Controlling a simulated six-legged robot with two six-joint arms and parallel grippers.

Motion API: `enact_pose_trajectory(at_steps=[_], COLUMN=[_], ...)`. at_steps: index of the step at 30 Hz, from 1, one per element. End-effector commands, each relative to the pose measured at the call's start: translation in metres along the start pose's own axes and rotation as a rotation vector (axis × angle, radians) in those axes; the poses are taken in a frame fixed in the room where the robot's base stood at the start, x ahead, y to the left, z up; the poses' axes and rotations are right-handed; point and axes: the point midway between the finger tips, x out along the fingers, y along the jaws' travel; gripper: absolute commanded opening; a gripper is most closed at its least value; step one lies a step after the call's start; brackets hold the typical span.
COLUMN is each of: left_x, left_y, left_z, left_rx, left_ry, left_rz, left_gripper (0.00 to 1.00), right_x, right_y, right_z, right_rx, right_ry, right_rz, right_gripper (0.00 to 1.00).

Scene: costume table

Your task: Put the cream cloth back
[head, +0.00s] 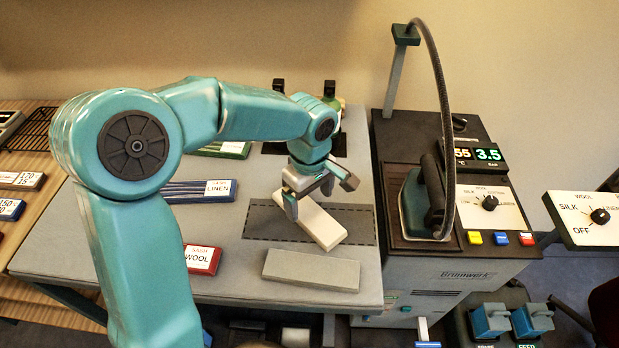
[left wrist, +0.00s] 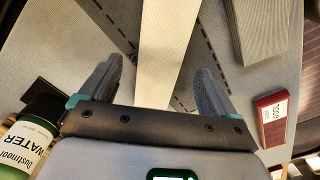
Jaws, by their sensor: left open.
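The cream cloth (head: 321,227) is a flat, folded strip lying at a slant on the grey board, partly inside a dashed outline (head: 262,224). My left gripper (head: 308,197) is over the upper end of the cloth, pointing down. In the left wrist view the cloth (left wrist: 166,45) runs between the two open fingers of this gripper (left wrist: 157,85), with a gap on each side. The jaws are not closed on it. The cloth's near end is hidden behind the gripper body. My right gripper is not in view.
A grey strip (head: 310,270) lies in front of the outline. A red WOOL block (head: 202,259) and a blue LINEN strip (head: 199,192) lie left. An iron (head: 425,200) stands on the machine at right. A WATER bottle (left wrist: 28,140) shows in the left wrist view.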

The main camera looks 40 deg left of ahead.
Motion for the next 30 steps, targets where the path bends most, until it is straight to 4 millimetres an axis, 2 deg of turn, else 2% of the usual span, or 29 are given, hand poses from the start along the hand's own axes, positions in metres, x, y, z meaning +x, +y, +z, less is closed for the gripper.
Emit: enact_pose_trajectory(at_steps=[1,6,12,17,30], left_x=[-0.015,-0.053,-0.080,-0.085,-0.085], left_y=[0.001,0.001,0.001,0.000,0.000], left_z=[0.000,0.000,0.000,0.000,0.000], left_rx=[0.000,0.000,0.000,0.000,0.000], left_ry=[0.002,0.001,0.001,0.000,0.000], left_rz=[0.006,0.005,0.002,0.001,0.000], left_gripper=[0.90,0.90,0.90,0.90,0.90], right_x=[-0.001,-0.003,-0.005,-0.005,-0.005], right_y=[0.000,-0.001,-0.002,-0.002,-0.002], right_z=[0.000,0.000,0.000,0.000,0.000], right_rx=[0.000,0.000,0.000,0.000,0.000], right_ry=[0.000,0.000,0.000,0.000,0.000], right_rz=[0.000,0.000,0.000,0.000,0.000], right_gripper=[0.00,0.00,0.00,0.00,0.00])
